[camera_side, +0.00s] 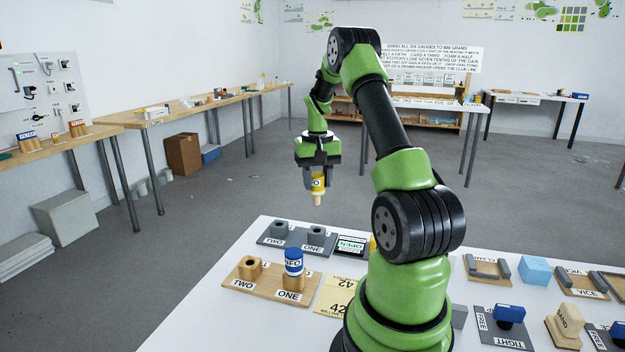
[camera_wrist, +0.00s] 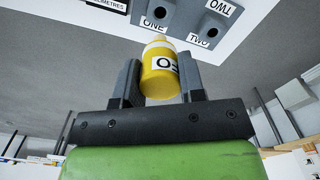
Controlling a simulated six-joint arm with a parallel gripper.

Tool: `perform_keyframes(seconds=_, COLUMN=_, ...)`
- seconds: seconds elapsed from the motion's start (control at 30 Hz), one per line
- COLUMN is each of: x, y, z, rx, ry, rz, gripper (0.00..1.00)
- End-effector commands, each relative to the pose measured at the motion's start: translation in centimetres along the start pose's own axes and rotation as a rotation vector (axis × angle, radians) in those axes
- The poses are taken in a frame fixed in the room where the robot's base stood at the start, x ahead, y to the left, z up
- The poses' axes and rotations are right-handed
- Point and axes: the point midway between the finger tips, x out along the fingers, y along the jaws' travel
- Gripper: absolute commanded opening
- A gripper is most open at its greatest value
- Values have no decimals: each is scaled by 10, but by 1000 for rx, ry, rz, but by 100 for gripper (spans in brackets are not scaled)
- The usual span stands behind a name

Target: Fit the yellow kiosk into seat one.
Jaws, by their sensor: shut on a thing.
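The yellow kiosk (camera_side: 318,187) has a white label band and a narrower peg at its lower end. My gripper (camera_side: 316,176) is shut on it and holds it upright in the air, above and beyond the white table. In the wrist view the yellow kiosk (camera_wrist: 160,82) sits between the two dark fingers. A grey board (camera_side: 294,239) carries two grey seats marked ONE (camera_side: 315,233) and TWO (camera_side: 279,229), both with open holes. A wooden board (camera_side: 262,284) also has seats marked ONE and TWO. A blue kiosk (camera_side: 293,262) stands in its seat ONE; its seat TWO (camera_side: 249,265) is empty.
My arm's base hides part of the table. Several other blocks and fixtures, including a light blue block (camera_side: 535,270), are at the right.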

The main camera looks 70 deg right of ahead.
Motion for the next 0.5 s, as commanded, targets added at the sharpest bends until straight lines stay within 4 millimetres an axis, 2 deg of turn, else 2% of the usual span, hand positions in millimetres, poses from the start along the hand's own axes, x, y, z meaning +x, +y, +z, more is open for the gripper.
perform_keyframes(seconds=0.17, x=4, y=0, z=1, rx=-2, ry=0, rz=0, gripper=8)
perform_keyframes(seconds=0.5, x=35, y=0, z=1, rx=-3, ry=-2, rz=0, gripper=8)
